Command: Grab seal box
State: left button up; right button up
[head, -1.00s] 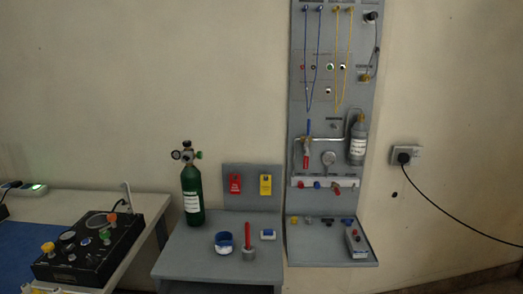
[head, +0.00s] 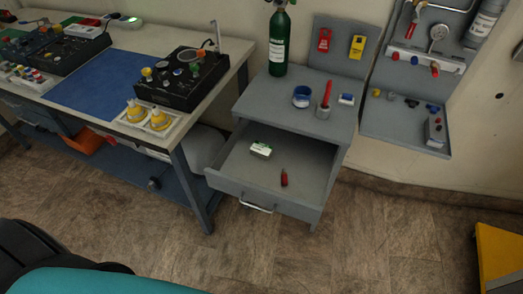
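An open drawer (head: 232,184) sticks out from the front of the grey cabinet (head: 257,98). In it, near the back left, lies a small white box with green markings (head: 260,148). A small red object (head: 284,177) lies in the drawer to the right of the box. A small white and blue box (head: 346,99) sits on the cabinet top; I cannot read the lettering on either box, so I cannot tell which is the seal box. Neither of my grippers is in view.
A green cylinder (head: 279,45), a blue round container (head: 301,96) and a red-handled tool in a grey cup (head: 323,110) stand on the cabinet. A workbench (head: 205,98) stands left. A yellow object (head: 498,255) is at bottom right. The floor before the drawer is clear.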

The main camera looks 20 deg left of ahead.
aim_at(260, 149)
jog(key=i+l+u, duration=0.35)
jog(key=l+u, duration=0.15)
jog(key=l, duration=0.2)
jog(key=i+l+u, duration=0.2)
jog(key=l, duration=0.2)
jog(key=l+u, duration=0.25)
jog(key=l, duration=0.2)
